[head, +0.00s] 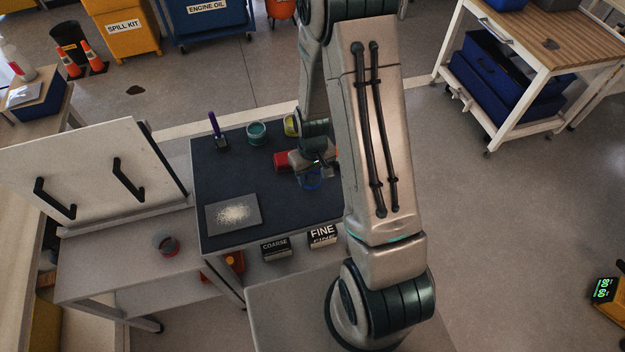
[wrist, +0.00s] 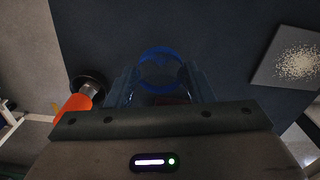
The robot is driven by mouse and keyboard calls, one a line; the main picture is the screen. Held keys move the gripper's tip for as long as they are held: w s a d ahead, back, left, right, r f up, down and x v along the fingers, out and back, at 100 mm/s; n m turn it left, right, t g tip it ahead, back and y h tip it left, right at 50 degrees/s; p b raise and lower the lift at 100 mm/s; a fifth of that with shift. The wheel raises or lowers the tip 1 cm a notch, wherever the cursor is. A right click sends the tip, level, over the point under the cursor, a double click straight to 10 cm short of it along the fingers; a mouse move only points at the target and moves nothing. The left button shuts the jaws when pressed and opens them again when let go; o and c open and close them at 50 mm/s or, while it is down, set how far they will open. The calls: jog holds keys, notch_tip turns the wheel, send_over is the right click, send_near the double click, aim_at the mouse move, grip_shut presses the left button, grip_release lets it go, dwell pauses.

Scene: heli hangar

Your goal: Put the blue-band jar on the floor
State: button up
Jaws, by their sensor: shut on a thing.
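The blue-band jar (head: 311,183) shows as a clear, blue-ringed shape at my gripper, over the dark-topped table. My gripper (head: 313,170) points down there, partly hidden behind my arm. In the wrist view the jar's blue ring (wrist: 160,53) sits between the two fingers of my gripper (wrist: 159,80), which is shut on it. The jar's lower part is too dark to make out. I cannot tell whether the jar touches the table. The concrete floor (head: 500,215) is bare to the right of the table.
The dark table (head: 275,208) also holds a teal jar (head: 257,132), a yellow-green jar (head: 290,126), a purple-handled brush (head: 214,130) and a powder-covered plate (head: 246,214). A red tool (head: 281,162) lies close beside my gripper. COARSE (head: 276,249) and FINE (head: 322,237) boxes are at the front edge.

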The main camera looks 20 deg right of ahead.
aim_at(312, 182)
jog(key=shift+f+p, duration=0.4)
jog(key=shift+f, duration=1.5)
jog(key=shift+f+b, duration=0.3)
jog(key=o, duration=1)
jog(key=shift+r, duration=0.1)
jog(key=shift+r, duration=0.1)
